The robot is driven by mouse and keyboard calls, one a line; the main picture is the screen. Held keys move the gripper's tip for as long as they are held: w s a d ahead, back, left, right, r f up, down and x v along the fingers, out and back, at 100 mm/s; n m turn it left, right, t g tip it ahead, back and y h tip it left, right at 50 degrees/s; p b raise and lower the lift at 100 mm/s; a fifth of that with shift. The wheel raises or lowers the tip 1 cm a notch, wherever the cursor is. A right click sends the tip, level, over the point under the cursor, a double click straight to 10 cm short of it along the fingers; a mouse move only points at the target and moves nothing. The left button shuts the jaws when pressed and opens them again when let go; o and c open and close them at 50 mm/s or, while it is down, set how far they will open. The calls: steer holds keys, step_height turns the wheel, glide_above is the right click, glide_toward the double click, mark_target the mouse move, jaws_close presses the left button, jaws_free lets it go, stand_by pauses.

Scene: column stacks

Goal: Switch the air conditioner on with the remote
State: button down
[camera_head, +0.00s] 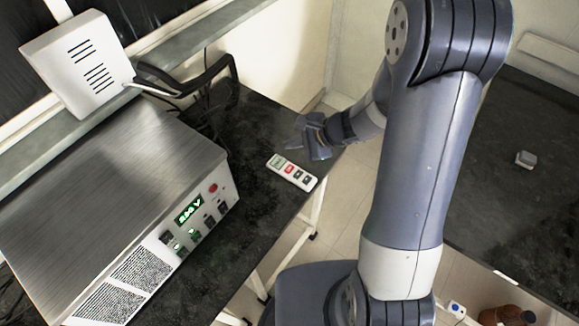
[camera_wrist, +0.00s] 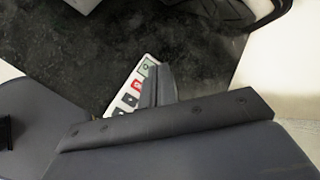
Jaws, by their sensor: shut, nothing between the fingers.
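A white remote (camera_head: 292,172) lies on the dark bench top, with a green, a red and dark buttons; it also shows in the wrist view (camera_wrist: 128,92). In the wrist view the closed fingers (camera_wrist: 158,72) lie beside the green and red buttons and cover part of the remote's right side. I cannot tell whether the fingertips touch it. No air conditioner can be made out in either view.
A large metal unit (camera_head: 110,190) with a lit green display stands left of the remote. A white slotted box (camera_head: 82,66) sits on the ledge behind it, with black cables (camera_head: 205,85) alongside. Another dark counter (camera_head: 520,215) with a small grey block (camera_head: 525,159) is at right.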

step_height(320, 180, down, 8)
steer(key=b, duration=0.5)
steer(key=shift+r, duration=0.2)
steer(key=shift+f+b, duration=0.6)
steer(key=shift+b, duration=0.35)
steer(key=shift+f, duration=0.1)
stand_by(0.9)
steer(key=shift+f+b, duration=0.35)
steer(key=shift+b, duration=0.3)
steer(key=shift+f+b, duration=0.25)
steer(key=shift+b, duration=0.15)
stand_by(0.3)
stand_by(0.4)
steer(key=shift+r+p, duration=0.4)
steer(key=shift+r, duration=0.35)
steer(key=shift+r+p, duration=1.8)
steer(key=shift+r, duration=0.7)
